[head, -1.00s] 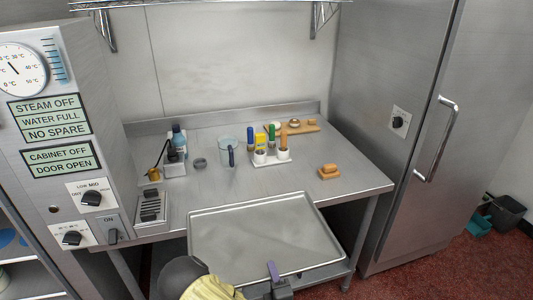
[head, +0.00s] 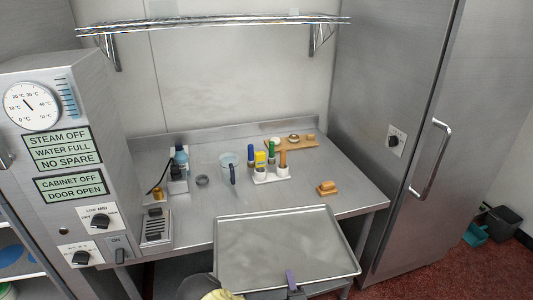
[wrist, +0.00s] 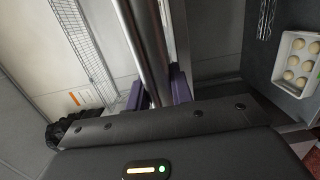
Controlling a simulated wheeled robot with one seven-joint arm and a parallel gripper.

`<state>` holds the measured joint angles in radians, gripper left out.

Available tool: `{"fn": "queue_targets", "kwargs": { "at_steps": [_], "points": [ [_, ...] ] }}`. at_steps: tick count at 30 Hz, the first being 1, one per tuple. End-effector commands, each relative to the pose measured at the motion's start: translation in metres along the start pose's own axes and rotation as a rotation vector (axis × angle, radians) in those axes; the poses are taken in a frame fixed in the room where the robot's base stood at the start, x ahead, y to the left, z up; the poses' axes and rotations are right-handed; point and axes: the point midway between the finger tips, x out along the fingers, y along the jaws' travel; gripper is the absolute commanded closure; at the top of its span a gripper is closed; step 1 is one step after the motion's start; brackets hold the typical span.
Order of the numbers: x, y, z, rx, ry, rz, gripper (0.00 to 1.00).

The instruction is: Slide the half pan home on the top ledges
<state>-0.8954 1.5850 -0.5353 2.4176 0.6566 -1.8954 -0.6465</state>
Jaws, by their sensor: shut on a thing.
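The half pan (head: 285,247) is an empty, shallow grey metal pan in front of the worktable. My gripper (head: 292,284), with purple fingertips, is shut on its near rim. The wrist view shows the pan edge-on (wrist: 147,45) between the purple fingers (wrist: 158,92). The control panel (head: 75,160) at left reads "CABINET OFF, DOOR OPEN". Part of an open shelved space (head: 18,240) shows below left. I cannot make out the top ledges in either view.
A tall steel door (head: 410,130) stands right. The wrist view shows a white tray of dough balls (wrist: 279,72).

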Motion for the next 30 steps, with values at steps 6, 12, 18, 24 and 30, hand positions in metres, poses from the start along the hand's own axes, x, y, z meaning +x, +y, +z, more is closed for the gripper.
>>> {"fn": "queue_targets", "kwargs": {
  "at_steps": [6, 12, 18, 24, 30],
  "points": [
    [0.002, 0.02, 0.031, -0.003, -0.058, 0.003, 1.0],
    [0.001, 0.03, 0.06, 0.003, -0.11, 0.004, 1.0],
    [-0.002, 0.032, 0.08, 0.01, -0.145, 0.006, 1.0],
    [-0.003, 0.029, 0.084, 0.012, -0.153, 0.008, 1.0],
    [-0.002, 0.029, 0.084, 0.012, -0.152, 0.008, 1.0]
  ]
}}
